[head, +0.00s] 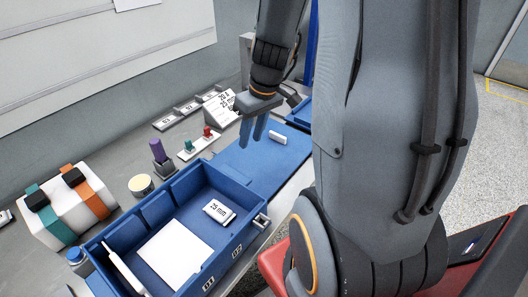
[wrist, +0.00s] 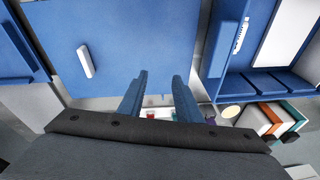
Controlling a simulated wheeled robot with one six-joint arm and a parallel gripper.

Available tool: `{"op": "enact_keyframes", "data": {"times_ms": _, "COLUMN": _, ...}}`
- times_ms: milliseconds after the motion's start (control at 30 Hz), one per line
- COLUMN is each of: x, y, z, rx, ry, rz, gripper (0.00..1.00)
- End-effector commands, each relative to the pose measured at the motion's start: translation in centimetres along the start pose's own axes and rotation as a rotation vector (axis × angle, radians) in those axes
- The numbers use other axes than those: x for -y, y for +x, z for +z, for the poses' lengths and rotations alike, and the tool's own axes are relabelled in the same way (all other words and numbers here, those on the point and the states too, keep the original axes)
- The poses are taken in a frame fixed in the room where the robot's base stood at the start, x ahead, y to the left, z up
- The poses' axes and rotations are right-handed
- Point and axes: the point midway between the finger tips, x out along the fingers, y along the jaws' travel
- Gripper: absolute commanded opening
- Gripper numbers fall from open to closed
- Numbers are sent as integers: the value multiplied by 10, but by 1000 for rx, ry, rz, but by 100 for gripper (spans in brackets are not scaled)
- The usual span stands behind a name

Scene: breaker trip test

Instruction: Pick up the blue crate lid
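The blue crate lid (head: 250,160) is a flat blue panel with a small white bar handle (head: 278,138). It lies on the counter beyond the open blue crate. In the wrist view the lid (wrist: 130,45) fills the upper middle, with its white handle (wrist: 85,62) left of my fingers. My gripper (head: 253,132) is above the lid, pointing down, left of the handle in the head view. Its two blue fingers (wrist: 160,82) are apart with nothing between them.
An open blue crate (head: 128,228) with a white sheet and a "25 mm" block stands in front. Behind are a purple-topped item (head: 159,154), green and red switches (head: 207,133) and a label stand (head: 222,105). Another blue crate (head: 300,115) is partly hidden by my arm.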

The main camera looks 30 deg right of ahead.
Motion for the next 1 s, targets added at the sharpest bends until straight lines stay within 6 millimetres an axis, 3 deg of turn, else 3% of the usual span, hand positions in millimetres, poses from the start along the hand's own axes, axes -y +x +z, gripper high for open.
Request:
{"op": "enact_keyframes", "data": {"times_ms": 33, "x": -24, "y": 2, "z": -2, "rx": -23, "ry": -7, "rz": -4, "gripper": 31}}
{"op": "enact_keyframes", "data": {"times_ms": 200, "x": -92, "y": 4, "z": -5, "rx": -107, "ry": -85, "rz": 9, "gripper": 31}}
{"op": "enact_keyframes", "data": {"times_ms": 400, "x": -144, "y": 4, "z": 0, "rx": -166, "ry": -145, "rz": 43, "gripper": 31}}
{"op": "enact_keyframes", "data": {"times_ms": 567, "x": -157, "y": 8, "z": 0, "rx": -181, "ry": -164, "rz": 55, "gripper": 31}}
{"op": "enact_keyframes", "data": {"times_ms": 1000, "x": -160, "y": 43, "z": -6, "rx": -178, "ry": -166, "rz": 52, "gripper": 31}}
